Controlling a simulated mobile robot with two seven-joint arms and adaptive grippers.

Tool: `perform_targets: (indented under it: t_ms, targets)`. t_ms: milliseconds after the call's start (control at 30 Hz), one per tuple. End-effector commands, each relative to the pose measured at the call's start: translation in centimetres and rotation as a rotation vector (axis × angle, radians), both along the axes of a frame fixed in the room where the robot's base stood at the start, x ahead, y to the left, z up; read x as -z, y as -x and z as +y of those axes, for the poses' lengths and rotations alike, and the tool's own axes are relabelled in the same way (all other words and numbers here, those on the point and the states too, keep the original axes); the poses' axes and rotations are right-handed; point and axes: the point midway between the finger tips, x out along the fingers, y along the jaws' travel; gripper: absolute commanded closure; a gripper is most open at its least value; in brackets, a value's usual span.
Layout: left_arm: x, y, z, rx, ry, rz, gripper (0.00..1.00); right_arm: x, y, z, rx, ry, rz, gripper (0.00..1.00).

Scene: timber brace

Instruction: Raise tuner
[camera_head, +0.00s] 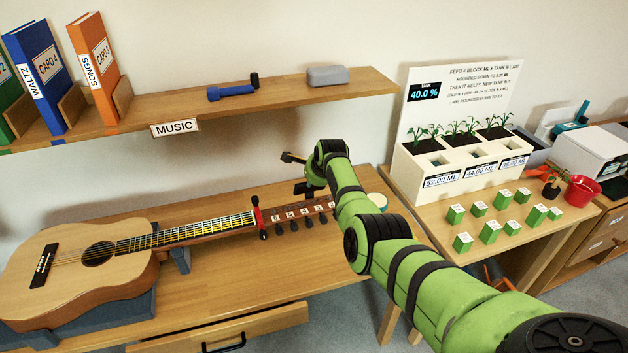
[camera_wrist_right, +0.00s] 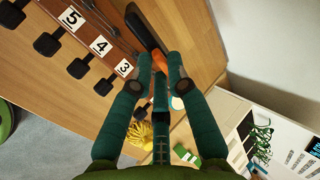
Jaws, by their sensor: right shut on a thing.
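The guitar (camera_head: 80,265) lies on the workbench, its neck pointing right and its headstock partly behind my right arm. My right gripper (camera_wrist_right: 158,60) is shut on a dark piece with an orange part, apparently the tuner (camera_wrist_right: 158,63), by the headstock end. Its long black part (camera_wrist_right: 143,28) reaches past the fingertips. In the head view a dark bar (camera_head: 292,157) sticks out left of my right wrist; the grip itself is mostly hidden. Number labels and black pegs (camera_wrist_right: 78,68) show along the headstock. I cannot tell whether the tuner touches the headstock. My left gripper is out of view.
A red and black clamp (camera_head: 260,217) sits on the neck. The shelf (camera_head: 210,107) above holds binders, a blue tool (camera_head: 232,90) and a grey case (camera_head: 327,75). A planter (camera_head: 460,160) and several green blocks stand right. The bench front (camera_head: 265,275) is clear.

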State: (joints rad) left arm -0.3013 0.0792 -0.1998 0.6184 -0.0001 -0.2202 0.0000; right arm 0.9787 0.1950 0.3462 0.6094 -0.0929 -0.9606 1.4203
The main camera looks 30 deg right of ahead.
Motion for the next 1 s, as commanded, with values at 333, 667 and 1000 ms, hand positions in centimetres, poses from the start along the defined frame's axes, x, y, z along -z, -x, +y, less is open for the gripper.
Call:
perform_targets:
  t_ms: [333, 667, 1000]
  targets:
    - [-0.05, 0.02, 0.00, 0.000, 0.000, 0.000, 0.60, -1.11, -0.57, -0.32, 0.009, 0.002, -0.028, 1.00]
    - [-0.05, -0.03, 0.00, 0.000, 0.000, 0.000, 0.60, -1.11, -0.56, -0.32, 0.009, 0.002, -0.028, 1.00]
    - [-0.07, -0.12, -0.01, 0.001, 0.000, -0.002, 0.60, -0.98, -0.49, -0.28, 0.007, 0.002, -0.025, 0.74]
